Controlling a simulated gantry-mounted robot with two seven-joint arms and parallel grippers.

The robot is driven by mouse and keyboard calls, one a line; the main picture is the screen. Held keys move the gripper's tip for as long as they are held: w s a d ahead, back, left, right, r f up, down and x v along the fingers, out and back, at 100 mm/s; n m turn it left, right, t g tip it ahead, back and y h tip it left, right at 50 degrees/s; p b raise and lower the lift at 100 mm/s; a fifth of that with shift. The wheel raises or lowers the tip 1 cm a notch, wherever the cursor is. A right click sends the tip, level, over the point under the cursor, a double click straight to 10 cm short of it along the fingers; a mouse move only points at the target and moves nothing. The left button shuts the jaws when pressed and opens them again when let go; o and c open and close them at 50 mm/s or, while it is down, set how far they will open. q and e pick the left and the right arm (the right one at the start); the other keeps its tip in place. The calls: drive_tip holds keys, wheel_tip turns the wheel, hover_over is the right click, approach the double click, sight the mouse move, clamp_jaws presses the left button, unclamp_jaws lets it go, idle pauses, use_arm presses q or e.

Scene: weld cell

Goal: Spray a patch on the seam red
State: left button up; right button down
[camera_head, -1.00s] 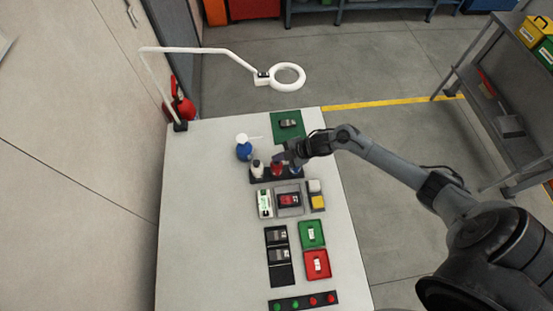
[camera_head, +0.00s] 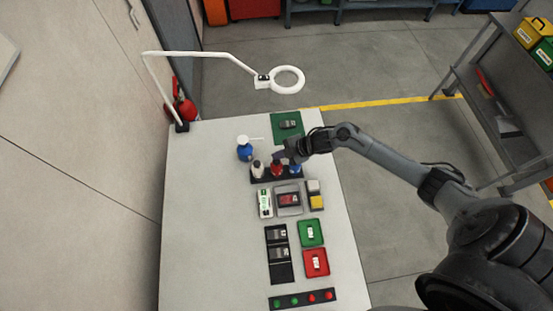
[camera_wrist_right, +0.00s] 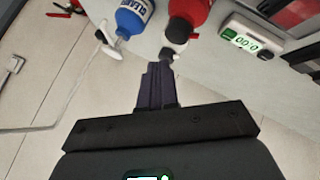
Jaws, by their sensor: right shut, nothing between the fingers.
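A red can (camera_head: 277,168) stands in a dark rack (camera_head: 262,180) on the table, between a white can (camera_head: 257,168) and a blue can (camera_head: 295,169). My right gripper (camera_head: 281,155) is shut and empty, close above the rack by the red can. In the right wrist view, the shut fingers (camera_wrist_right: 158,72) point at the narrow dark top of the red can (camera_wrist_right: 188,18). I cannot tell whether they touch it. A grey tray (camera_head: 289,212) in front of the rack holds a dark and red part (camera_head: 289,198). I cannot make out a seam. My left gripper is out of view.
A blue cleaner bottle (camera_head: 244,151) with a white nozzle stands left of the rack. A display unit (camera_head: 265,203), green tray (camera_head: 311,233), red tray (camera_head: 316,263) and button strip (camera_head: 302,300) lie nearer. A white ring lamp (camera_head: 288,79) overhangs the back. The table's left side is clear.

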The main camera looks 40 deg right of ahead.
sight(279, 162)
drive_tip(key=shift+r+p, duration=1.4)
drive_tip(key=shift+r, duration=0.5)
idle(0.6)
idle(0.5)
